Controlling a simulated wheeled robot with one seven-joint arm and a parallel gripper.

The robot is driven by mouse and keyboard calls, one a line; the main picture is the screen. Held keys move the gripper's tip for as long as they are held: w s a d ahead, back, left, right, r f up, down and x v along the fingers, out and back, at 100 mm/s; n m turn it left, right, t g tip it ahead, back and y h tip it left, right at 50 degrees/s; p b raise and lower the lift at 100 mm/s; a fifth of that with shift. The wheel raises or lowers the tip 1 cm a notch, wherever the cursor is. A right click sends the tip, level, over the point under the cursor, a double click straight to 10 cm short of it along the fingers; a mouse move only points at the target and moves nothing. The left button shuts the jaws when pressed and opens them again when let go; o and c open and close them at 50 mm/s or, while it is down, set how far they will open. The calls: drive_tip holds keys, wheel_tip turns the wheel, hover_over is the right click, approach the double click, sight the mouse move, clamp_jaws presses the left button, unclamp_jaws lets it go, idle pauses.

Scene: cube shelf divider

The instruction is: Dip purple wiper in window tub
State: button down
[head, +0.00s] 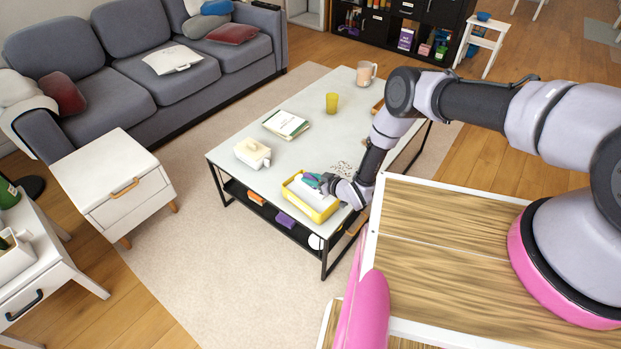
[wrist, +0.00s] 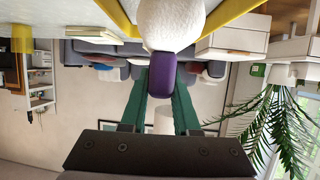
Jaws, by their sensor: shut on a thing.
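In the wrist view, my gripper (wrist: 161,90) has its green fingers shut on the purple grip of the wiper (wrist: 162,72). The wiper's fluffy white head (wrist: 170,20) extends beyond the fingers. The yellow window tub (head: 303,209) stands on the near end of the coffee table in the head view. Its yellow rim (wrist: 235,30) shows on both sides of the white head in the wrist view. In the head view my gripper (head: 317,181) is at the tub, with white showing inside it. I cannot tell how deep the head sits.
The coffee table (head: 295,150) also holds a lidded white pot (head: 252,153), books (head: 286,125), a yellow cup (head: 331,103) and a mug (head: 366,73). A purple item (head: 286,219) lies on its lower shelf. A white side cabinet (head: 110,185) stands left.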

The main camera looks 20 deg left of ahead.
sight(311, 176)
drive_tip(key=shift+f, duration=1.35)
idle(0.8)
drive_tip(key=shift+r, duration=4.05)
drive_tip(key=shift+w, duration=0.1)
